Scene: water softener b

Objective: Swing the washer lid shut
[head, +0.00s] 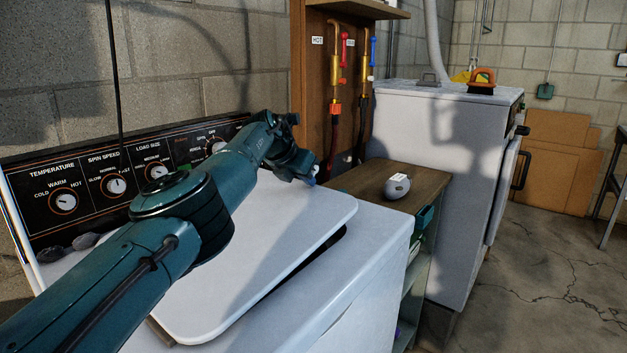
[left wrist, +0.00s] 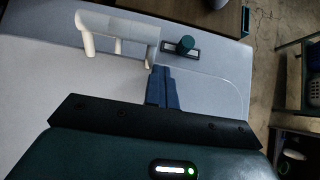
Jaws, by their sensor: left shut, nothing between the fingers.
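The washer lid (head: 285,230) is a white panel with rounded corners, lying low and nearly flat over the white washer (head: 365,270). A dark gap shows under its right edge, so it does not look flush there. My left arm reaches across above the lid. My left gripper (head: 311,181) is at the lid's far end, shut and empty, its fingertips small in the head view. In the left wrist view its blue fingers (left wrist: 162,88) are together above a pale surface; I cannot tell whether they touch it. My right gripper is not in view.
The control panel (head: 120,178) stands behind the washer on the left. A wooden-topped cabinet (head: 430,185) with a grey oval object (head: 397,187) is right of it, then a white dryer (head: 445,150). The left wrist view shows a pale bracket (left wrist: 118,27) and a dark knob (left wrist: 185,44).

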